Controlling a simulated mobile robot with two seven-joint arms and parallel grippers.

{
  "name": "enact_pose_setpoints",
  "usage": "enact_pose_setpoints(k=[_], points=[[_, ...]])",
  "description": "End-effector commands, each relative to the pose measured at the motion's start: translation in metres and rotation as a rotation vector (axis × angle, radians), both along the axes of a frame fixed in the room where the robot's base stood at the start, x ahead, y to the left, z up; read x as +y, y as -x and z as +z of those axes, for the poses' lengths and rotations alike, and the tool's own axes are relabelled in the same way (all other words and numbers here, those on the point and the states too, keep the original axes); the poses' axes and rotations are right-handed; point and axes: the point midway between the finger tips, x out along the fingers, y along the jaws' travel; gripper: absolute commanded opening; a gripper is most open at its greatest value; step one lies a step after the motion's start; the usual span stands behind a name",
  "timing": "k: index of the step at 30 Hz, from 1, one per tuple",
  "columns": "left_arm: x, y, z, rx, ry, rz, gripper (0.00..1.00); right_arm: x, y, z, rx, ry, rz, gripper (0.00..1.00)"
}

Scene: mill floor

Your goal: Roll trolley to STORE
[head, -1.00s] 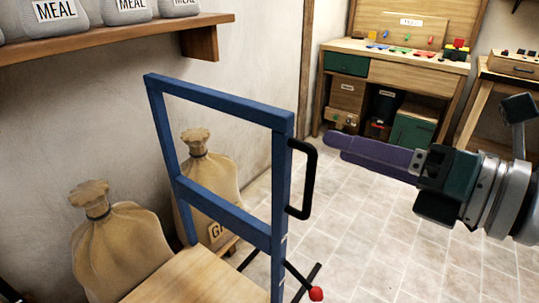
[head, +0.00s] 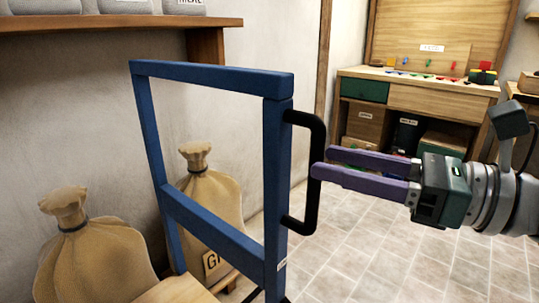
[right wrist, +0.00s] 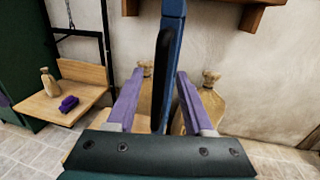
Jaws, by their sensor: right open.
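The trolley has a blue upright frame (head: 272,190) and a wooden deck (head: 178,291), partly cut off at the bottom of the head view. A black D-shaped handle (head: 315,190) is fixed to the frame's right post. My right gripper (head: 322,161) is open, its purple fingers pointing left at the handle, with the tips at or very near the bar. In the right wrist view the black handle (right wrist: 161,75) and blue post (right wrist: 174,45) stand upright in line with the gap between the fingers. My left gripper is not in view. No STORE sign shows.
Tied sacks (head: 92,255) stand by the wall at left, beneath a wooden shelf (head: 120,26). A workbench (head: 440,97) with drawers and boxes stands at the back right. The tiled floor (head: 380,255) is clear to the right. The wrist view shows a hanging wooden platform (right wrist: 65,98).

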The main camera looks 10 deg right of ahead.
Motion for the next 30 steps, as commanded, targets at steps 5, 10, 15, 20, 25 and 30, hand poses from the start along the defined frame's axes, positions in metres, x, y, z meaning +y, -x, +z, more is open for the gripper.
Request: enact_pose_setpoints(k=[5,10,15,20,25,30], points=[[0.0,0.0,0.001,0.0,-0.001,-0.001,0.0,0.019,-0.017,0.001,-0.001,-0.002,-0.001,0.52],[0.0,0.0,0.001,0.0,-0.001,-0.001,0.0,0.026,-0.022,0.0,0.0,0.0,0.0,0.52],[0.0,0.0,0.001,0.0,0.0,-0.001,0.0,0.026,-0.022,0.0,0.001,0.001,0.0,0.52],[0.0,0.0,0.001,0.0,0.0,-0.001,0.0,0.026,-0.022,0.0,0.001,0.0,0.0,0.41],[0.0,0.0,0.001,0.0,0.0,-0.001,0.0,0.026,-0.022,0.0,0.001,0.0,0.0,0.22],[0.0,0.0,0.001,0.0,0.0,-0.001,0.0,0.026,-0.022,0.0,0.001,0.0,0.0,0.03]])
